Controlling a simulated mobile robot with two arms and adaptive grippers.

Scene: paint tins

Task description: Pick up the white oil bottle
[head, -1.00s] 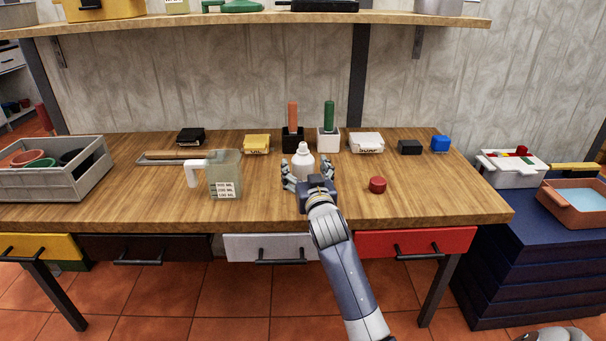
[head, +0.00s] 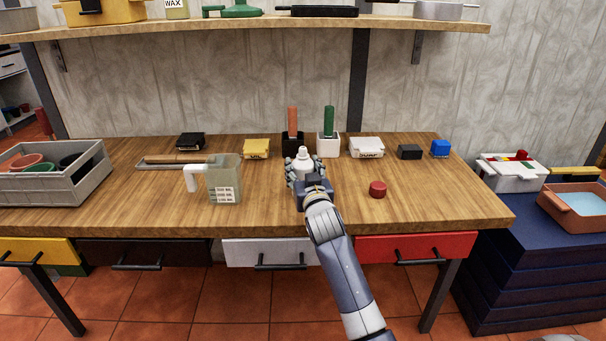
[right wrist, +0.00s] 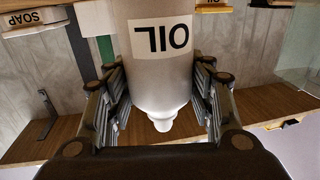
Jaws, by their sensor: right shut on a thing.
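The white oil bottle (head: 303,157) stands upright at the middle of the wooden workbench, its narrow cap pointing up. My right gripper (head: 304,172) is shut on it from the front, with a finger on each side, hiding its lower part. In the right wrist view the bottle (right wrist: 160,75) appears upside down between the fingers, its OIL label facing the camera. Whether its base touches the bench is hidden. My left gripper is not in view.
A red lid-like piece (head: 377,189) lies right of the gripper. A clear measuring jug (head: 225,180) stands to the left. Black (head: 293,145) and white (head: 328,146) holders with upright handles stand close behind the bottle. A grey crate (head: 85,185) is at far left.

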